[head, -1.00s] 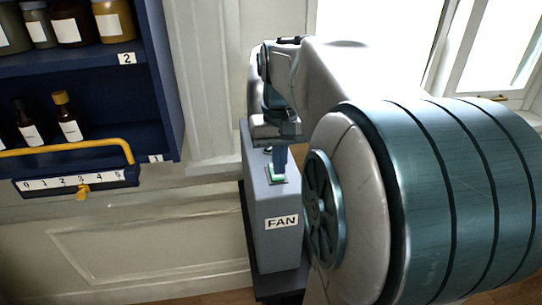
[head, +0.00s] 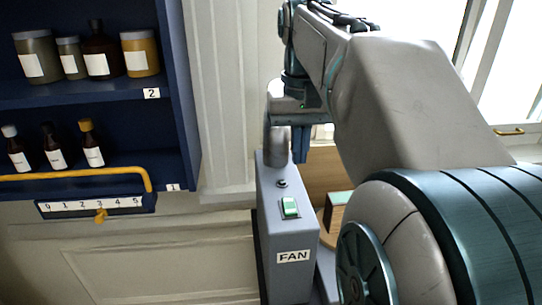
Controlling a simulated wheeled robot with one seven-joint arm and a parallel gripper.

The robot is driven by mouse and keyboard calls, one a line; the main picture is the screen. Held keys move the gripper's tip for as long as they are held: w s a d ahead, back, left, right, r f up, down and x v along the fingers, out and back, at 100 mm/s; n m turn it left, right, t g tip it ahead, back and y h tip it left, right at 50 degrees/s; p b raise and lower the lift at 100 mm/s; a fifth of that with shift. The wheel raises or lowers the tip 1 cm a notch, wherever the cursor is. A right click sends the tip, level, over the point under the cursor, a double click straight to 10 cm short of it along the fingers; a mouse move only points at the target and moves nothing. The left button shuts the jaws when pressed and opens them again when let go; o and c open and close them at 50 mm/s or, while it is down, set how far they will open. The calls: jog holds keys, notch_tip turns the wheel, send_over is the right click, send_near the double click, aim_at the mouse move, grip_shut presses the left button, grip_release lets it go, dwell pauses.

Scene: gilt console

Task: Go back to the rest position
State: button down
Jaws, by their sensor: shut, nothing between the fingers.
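My gripper (head: 300,157) is shut and empty, pointing down. It hangs above and behind the grey box labelled FAN (head: 285,225), apart from the box's green-and-white rocker switch (head: 290,207). My arm rises from the right and bends over to the gripper. A grey cylinder (head: 276,142) shows beside the fingers; I cannot tell what it belongs to.
A dark blue shelf unit (head: 185,110) at the left holds several jars and bottles. A yellow rail (head: 75,171) and a numbered scale (head: 95,205) with a yellow pointer run below. A wooden piece (head: 325,170) stands behind the box. Windows are at the right.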

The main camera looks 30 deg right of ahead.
jog(key=shift+r, duration=0.2)
dwell(0.4)
jog(key=s+a+f+n+t, duration=0.1)
jog(key=s+a+f+n, duration=0.1)
jog(key=a+f, duration=0.4)
notch_tip(320, 180, down, 3)
jog(key=shift+a+t, duration=0.2)
jog(key=shift+t, duration=0.2)
jog(key=c, duration=2.1)
grip_release()
jog(key=s+a+f, duration=0.1)
jog(key=f, duration=0.2)
jog(key=s+a+f+n+t, duration=0.1)
jog(key=a+f, duration=0.1)
jog(key=f, duration=0.1)
jog(key=s+a+f+t, duration=0.1)
jog(key=a+f, duration=0.1)
jog(key=f, duration=0.1)
jog(key=shift+s+f+n, duration=0.4)
jog(key=shift+c, duration=0.2)
jog(key=o, duration=1)
jog(key=shift+s+a+f, duration=0.1)
jog(key=shift+f, duration=0.2)
jog(key=shift+c, duration=1.3)
